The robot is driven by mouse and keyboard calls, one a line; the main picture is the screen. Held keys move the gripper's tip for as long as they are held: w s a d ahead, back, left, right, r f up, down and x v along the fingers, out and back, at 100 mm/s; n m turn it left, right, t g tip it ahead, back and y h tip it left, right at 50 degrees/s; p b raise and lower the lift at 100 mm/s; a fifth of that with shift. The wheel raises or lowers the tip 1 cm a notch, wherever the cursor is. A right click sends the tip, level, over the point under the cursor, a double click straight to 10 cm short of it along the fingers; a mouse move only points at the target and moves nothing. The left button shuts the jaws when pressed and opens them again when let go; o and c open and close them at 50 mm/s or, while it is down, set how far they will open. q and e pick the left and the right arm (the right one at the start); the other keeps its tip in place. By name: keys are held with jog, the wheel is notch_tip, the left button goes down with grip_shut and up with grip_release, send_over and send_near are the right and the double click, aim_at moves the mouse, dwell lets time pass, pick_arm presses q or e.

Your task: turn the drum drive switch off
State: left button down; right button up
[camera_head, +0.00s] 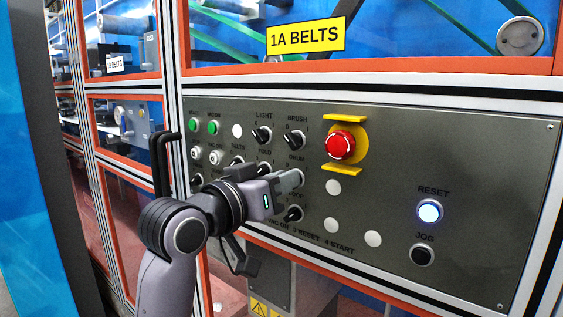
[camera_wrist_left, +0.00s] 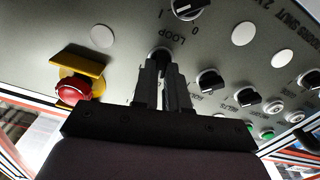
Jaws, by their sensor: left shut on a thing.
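The drum drive switch (camera_wrist_left: 161,54) is a dark rotary knob on the grey control panel (camera_head: 455,150). In the head view it sits under the DRUM label, mostly hidden by my left gripper (camera_head: 291,181). In the wrist view my left gripper (camera_wrist_left: 163,75) has its fingers closed around this knob. The fingers hide most of the knob, so I cannot tell which way it points. My right gripper is in neither view.
The LOOP knob (camera_head: 293,213) is close below, and the BRUSH knob (camera_head: 294,140) is above. The red emergency stop (camera_head: 341,144) with yellow guards sticks out to the right. A lit RESET button (camera_head: 429,211) and a black JOG button (camera_head: 422,255) are farther right.

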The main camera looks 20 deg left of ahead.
pick_arm(q)
jog(key=shift+a+f+n+p, duration=0.1)
jog(key=shift+n+p, duration=0.55)
jog(key=shift+n, duration=0.85)
jog(key=shift+f+n+p, duration=0.1)
jog(key=shift+n+p, duration=0.55)
jog(key=shift+n, duration=1.15)
jog(key=c, duration=1.1)
grip_release()
jog(key=shift+c, duration=0.2)
jog(key=shift+r, duration=0.1)
jog(key=shift+s, duration=0.1)
jog(key=v, duration=0.7)
jog(key=shift+b, duration=0.45)
